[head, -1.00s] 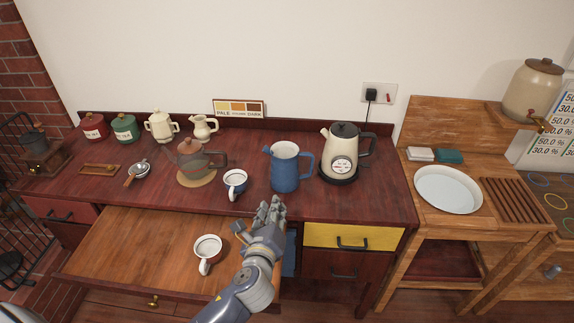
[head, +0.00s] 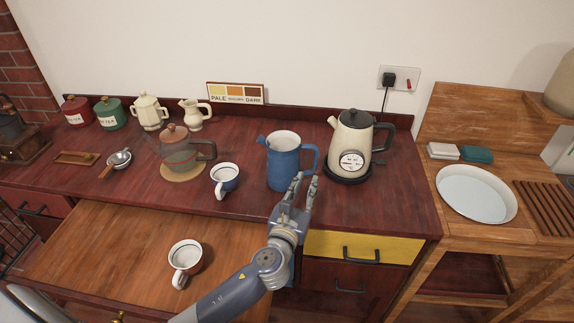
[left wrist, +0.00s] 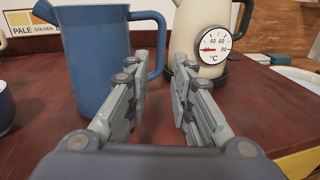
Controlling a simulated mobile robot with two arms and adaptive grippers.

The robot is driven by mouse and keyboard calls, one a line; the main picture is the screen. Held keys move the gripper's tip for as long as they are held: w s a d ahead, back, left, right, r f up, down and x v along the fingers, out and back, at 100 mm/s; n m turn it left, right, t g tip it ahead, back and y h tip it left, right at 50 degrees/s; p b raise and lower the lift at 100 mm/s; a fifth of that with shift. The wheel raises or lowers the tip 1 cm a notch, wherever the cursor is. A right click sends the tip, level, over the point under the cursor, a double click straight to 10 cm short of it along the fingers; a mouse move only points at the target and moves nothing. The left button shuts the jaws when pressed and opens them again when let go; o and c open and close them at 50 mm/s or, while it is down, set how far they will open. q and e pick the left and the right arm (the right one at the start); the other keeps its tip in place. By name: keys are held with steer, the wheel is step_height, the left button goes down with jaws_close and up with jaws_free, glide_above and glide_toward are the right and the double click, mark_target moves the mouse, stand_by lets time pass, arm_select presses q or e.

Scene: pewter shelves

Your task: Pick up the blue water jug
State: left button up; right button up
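The blue water jug (head: 283,165) stands upright on the dark red counter, its spout to the left and its handle to the right. In the left wrist view the jug (left wrist: 88,55) fills the upper left, with its handle beyond my fingers. My left gripper (head: 306,182) is open and empty, in front of the jug's right side, near the handle. In the left wrist view the fingers (left wrist: 158,80) are spread, with the handle at the far end of the left finger; I cannot tell whether they touch. My right gripper does not show.
A cream kettle (head: 352,140) with a dial stands close right of the jug. A blue-and-white cup (head: 224,178) and a glass teapot (head: 178,155) are to its left. Below, an open drawer surface (head: 110,250) holds another cup (head: 186,258).

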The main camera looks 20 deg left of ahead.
mark_target(315, 164)
arm_select(q)
steer(key=w, duration=0.4)
steer(key=shift+w+a+r, duration=0.2)
steer(key=shift+w+a+f, duration=0.1)
steer(key=shift+w+f, duration=0.1)
steer(key=shift+w, duration=1.35)
steer(key=shift+w+a+f, duration=0.1)
steer(key=shift+w+f, duration=0.1)
steer(key=shift+w, duration=1.3)
steer(key=shift+s+r, duration=0.1)
jaws_close()
steer(key=shift+r, duration=0.1)
